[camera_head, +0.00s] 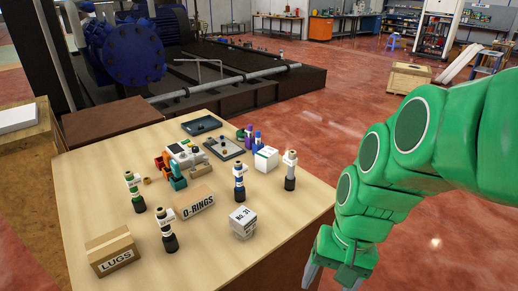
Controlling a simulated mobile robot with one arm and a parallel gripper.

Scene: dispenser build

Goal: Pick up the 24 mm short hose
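Several upright hose-like pieces with dark lower ends and white upper parts stand on the wooden table. One has green bands (135,192), one is mostly black and white (167,232), one has blue bands (239,182), and one has a grey-black base (290,172). No size marking is legible, so I cannot tell which is the 24 mm short hose. My gripper (331,280) hangs off the table's right front side, apart from all of these pieces.
On the table (108,205) are a LUGS box (114,253), an O-RINGS box (194,201), a No. 21 box (243,222), a white box (266,158), a dark tray (202,124) and a grey tray (218,151).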

